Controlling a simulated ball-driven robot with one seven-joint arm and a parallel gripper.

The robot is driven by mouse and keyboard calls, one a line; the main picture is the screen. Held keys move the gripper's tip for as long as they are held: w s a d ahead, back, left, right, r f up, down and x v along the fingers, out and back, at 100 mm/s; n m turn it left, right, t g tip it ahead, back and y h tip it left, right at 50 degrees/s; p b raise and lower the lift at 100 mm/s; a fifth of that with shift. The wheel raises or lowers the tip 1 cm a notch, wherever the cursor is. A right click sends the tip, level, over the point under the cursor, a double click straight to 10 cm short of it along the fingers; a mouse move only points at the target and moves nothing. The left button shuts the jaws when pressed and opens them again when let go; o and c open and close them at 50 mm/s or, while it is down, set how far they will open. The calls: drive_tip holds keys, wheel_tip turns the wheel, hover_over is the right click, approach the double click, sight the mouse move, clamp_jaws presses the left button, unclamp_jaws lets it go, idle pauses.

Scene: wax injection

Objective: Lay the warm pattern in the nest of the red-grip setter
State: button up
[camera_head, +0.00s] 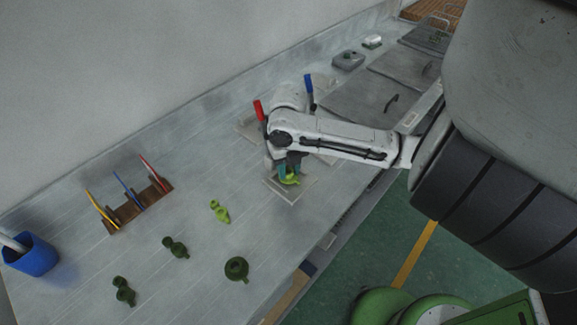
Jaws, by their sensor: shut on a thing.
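My gripper (289,171) points down and is shut on a bright green wax pattern (292,180). The pattern is at or just above a pale setter plate (273,184); I cannot tell whether it touches. My fingers cover part of the pattern and the nest. A red grip (259,111) stands up just left of my wrist, and a blue grip (308,86) stands behind my arm.
Another bright green pattern (220,211) lies on the grey bench. Dark green pieces (175,247), (236,269), (123,291) lie nearer the front. A brown rack (140,207) holds coloured tools. A blue cup (33,258) stands far left. Grey lidded units (362,98) stand behind my arm.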

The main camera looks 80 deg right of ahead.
sight(288, 171)
drive_tip(key=shift+f, duration=0.2)
drive_tip(key=o, duration=1)
drive_tip(key=shift+o, duration=0.2)
drive_tip(key=shift+r, duration=0.2)
wheel_tip(288, 171, up, 12)
drive_tip(key=b, duration=0.1)
